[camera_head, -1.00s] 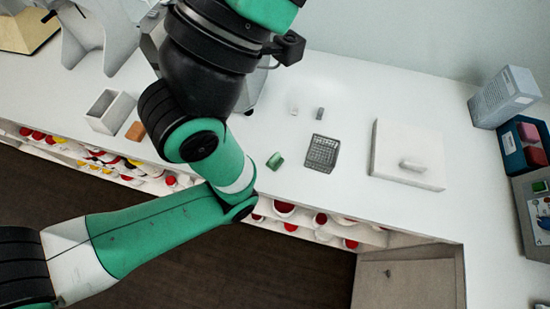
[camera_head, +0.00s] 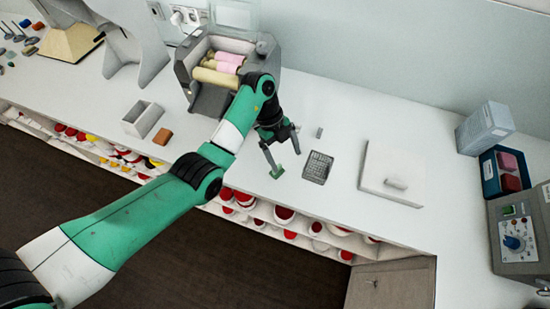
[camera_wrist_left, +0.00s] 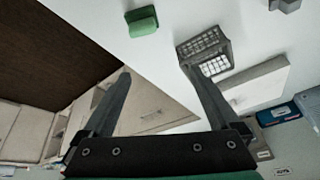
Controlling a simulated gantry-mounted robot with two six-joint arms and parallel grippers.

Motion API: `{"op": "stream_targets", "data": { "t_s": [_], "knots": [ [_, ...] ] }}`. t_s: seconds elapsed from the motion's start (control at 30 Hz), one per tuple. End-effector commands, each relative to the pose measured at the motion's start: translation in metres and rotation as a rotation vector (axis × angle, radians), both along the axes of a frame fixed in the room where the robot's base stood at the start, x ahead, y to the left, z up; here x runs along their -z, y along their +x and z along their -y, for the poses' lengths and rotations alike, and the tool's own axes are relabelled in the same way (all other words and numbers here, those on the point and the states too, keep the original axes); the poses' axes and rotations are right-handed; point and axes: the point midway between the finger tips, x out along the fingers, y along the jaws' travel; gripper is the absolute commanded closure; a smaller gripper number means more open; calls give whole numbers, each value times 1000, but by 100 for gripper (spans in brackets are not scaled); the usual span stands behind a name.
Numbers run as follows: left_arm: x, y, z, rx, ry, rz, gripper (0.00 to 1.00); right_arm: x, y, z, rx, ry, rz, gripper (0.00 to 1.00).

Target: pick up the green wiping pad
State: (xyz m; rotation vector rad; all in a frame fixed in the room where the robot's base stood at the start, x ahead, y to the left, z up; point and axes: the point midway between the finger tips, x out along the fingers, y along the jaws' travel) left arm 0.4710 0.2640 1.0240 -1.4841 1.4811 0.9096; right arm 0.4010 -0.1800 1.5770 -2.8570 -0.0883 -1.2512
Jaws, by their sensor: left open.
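The green wiping pad (camera_head: 277,172) is a small green block on the white counter, left of the dark wire basket. My left gripper (camera_head: 286,160) is just above and behind the pad, its fingers pointing down, with one fingertip beside the pad in the head view. In the left wrist view my left gripper (camera_wrist_left: 156,70) is open and empty, and the pad (camera_wrist_left: 142,22) lies beyond the fingertips at the top, not between them. I cannot tell the exact gap. My right gripper is not in view.
The wire basket (camera_head: 317,167) stands close to the pad's right. A flat white slab with a handle (camera_head: 392,172) lies further right. The roller mill (camera_head: 222,75) is behind the arm. Tubs (camera_head: 284,213) fill the shelf under the counter's front edge.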

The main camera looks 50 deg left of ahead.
Motion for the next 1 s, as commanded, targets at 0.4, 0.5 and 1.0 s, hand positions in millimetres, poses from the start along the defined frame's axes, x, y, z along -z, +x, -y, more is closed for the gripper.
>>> {"op": "stream_targets", "data": {
  "t_s": [0.4,0.5,1.0],
  "knots": [
    [-4,-22,-59,-141,9,-69,5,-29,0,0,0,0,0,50],
    [15,-21,-51,-140,9,-69,5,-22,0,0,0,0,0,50],
    [63,-15,-30,-138,10,-67,5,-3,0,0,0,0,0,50]
  ]
}}
